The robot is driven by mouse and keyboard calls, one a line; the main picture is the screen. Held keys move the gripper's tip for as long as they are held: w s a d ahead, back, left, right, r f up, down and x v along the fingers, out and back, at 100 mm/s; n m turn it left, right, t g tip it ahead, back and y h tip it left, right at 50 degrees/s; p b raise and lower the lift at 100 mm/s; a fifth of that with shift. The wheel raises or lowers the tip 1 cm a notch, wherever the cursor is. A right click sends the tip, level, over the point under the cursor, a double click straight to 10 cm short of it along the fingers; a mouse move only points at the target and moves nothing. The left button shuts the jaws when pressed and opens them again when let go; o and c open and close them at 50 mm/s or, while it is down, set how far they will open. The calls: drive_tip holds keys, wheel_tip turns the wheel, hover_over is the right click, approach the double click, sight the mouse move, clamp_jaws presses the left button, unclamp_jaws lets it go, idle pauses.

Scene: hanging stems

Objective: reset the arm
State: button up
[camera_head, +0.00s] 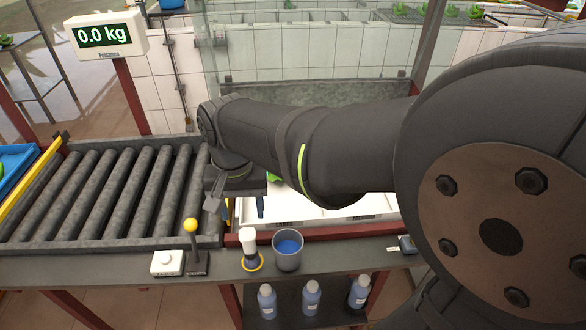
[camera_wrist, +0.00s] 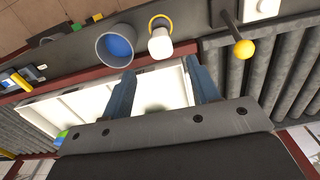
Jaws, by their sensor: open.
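My gripper (camera_head: 243,207) is over the left end of a white tray (camera_head: 340,213), beside the roller conveyor. In the wrist view my gripper (camera_wrist: 164,82) shows two blue fingers spread apart with nothing between them but the white tray (camera_wrist: 60,108) below. The fingers are open and empty. My dark arm reaches across the picture from the right and hides much of the tray. A bit of something green shows behind the wrist in the head view; I cannot tell what it is.
A roller conveyor (camera_head: 105,192) lies left. On the front ledge are a white button box (camera_head: 167,263), a yellow-knobbed lever (camera_head: 191,226), a white-topped object (camera_head: 248,242) and a cup of blue liquid (camera_head: 288,252). A scale display (camera_head: 103,35) reads 0.0 kg.

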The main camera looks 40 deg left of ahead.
sight(247, 235)
drive_tip(key=shift+f, duration=0.15)
wheel_tip(247, 235, down, 12)
drive_tip(key=shift+r, duration=1.7)
